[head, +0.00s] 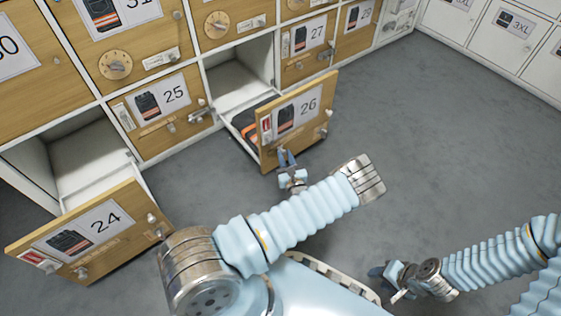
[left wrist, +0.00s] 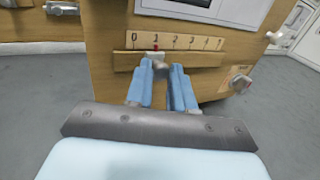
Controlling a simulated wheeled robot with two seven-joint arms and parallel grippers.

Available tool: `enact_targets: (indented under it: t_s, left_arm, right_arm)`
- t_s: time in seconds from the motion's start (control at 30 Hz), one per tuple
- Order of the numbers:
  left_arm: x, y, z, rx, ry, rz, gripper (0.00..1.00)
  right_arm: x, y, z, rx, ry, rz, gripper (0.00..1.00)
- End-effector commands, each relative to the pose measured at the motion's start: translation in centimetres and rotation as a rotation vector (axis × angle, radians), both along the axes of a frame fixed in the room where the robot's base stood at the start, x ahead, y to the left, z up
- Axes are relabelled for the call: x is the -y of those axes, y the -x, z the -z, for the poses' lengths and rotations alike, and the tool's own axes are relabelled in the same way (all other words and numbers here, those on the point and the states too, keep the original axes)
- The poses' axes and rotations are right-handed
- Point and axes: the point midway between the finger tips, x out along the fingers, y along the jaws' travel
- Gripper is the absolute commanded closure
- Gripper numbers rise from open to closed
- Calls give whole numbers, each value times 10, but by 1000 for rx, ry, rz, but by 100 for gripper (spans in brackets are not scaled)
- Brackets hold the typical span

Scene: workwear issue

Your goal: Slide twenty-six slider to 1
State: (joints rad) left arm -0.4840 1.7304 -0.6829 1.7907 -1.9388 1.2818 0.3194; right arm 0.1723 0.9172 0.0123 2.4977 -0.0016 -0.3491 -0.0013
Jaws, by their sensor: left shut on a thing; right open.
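The front of drawer 26 (head: 298,115) is wooden, with a label showing a dark garment with orange bands; the drawer stands pulled out. In the left wrist view its slider is a wooden strip (left wrist: 205,60) under a numbered scale (left wrist: 188,42). A small pale slider knob (left wrist: 155,56) with a red mark above it stands at about the 1. My left gripper (head: 286,158) is at the lower part of this front, and in the left wrist view its blue fingers (left wrist: 160,72) are shut on the knob, partly hiding it. My right gripper (head: 388,275) is open and empty, low over the floor.
Drawer 24 (head: 85,235) is also pulled out at the left. Drawer 25 (head: 160,112) is closed between them. Dark and orange folded clothing (head: 245,122) lies in drawer 26. White lockers (head: 500,38) line the back right. The grey floor (head: 440,140) is clear.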

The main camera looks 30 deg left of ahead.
Motion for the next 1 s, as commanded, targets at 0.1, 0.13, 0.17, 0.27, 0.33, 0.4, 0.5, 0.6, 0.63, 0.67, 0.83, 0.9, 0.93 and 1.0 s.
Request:
enact_targets:
  t_s: [0.1, 0.13, 0.17, 0.27, 0.33, 0.4, 0.5, 0.6, 0.63, 0.67, 0.83, 0.9, 0.93, 1.0]
  left_arm:
    - [1, -1, 0, -1, 0, 1, 100]
    - [1, -1, 0, -1, 0, 1, 100]
    - [1, -1, 0, -1, 0, 1, 100]
    - [1, -1, 0, -1, 0, 1, 74]
    - [1, -1, 0, -1, 0, 1, 64]
    - [1, -1, 0, -1, 0, 1, 53]
    - [1, -1, 0, -1, 0, 0, 52]
    - [1, -1, 0, -1, 0, 0, 52]
    - [1, -1, 0, -1, 0, 0, 52]
    - [1, -1, 0, -1, 0, 0, 52]
    - [11, 8, 0, -1, 1, 1, 52]
    - [20, 17, -2, -3, 0, 2, 52]
    - [25, 22, -1, -4, 1, 2, 52]
    - [37, 34, -2, -4, -1, 3, 52]
  right_arm:
    - [0, 0, 0, 0, 0, 0, 57]
    - [0, 0, 0, 0, 0, 0, 57]
    - [0, 0, 0, 0, 0, 0, 57]
    - [0, 0, 0, 0, 0, 0, 57]
    - [0, 0, 0, 0, 0, 0, 57]
    - [0, 0, 0, 0, 0, 0, 57]
    - [0, 0, 0, 0, 0, 0, 57]
    - [0, 0, 0, 0, 0, 0, 57]
    - [0, 0, 0, 0, 0, 0, 57]
    - [0, 0, 0, 0, 0, 0, 57]
    - [0, 0, -3, 0, 0, 0, 57]
    - [0, 0, -6, -1, 0, 0, 57]
    - [0, 0, -7, -1, 0, 0, 57]
    - [0, 0, -10, -2, 0, -1, 57]
